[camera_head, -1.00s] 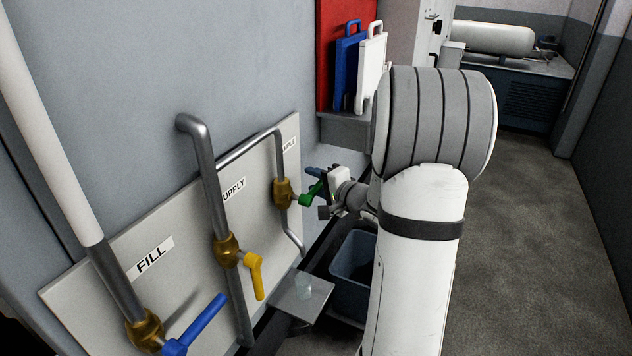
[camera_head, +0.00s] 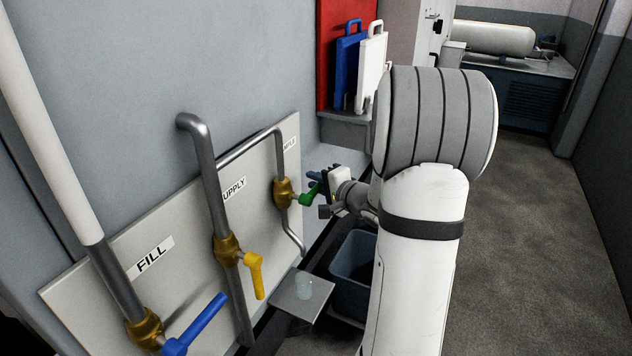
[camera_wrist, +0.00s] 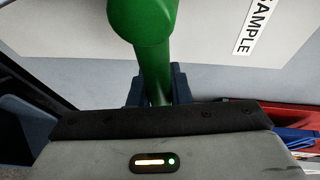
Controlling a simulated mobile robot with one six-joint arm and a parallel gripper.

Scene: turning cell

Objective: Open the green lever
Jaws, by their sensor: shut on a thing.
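The green lever (camera_head: 308,194) is on the brass valve (camera_head: 283,192) of the rightmost pipe, under the SAMPLE label, partly hidden in the body camera view. It points out from the valve toward my gripper (camera_head: 318,193). In the wrist view the green lever (camera_wrist: 156,60) runs down from its round hub at the top to between the dark jaws (camera_wrist: 157,90). My gripper is shut on the lever. The jaw tips are partly hidden behind my gripper's housing.
The yellow lever (camera_head: 256,275) hangs down on the SUPPLY valve, and the blue lever (camera_head: 200,318) sticks out from the FILL valve. The floor at right is clear.

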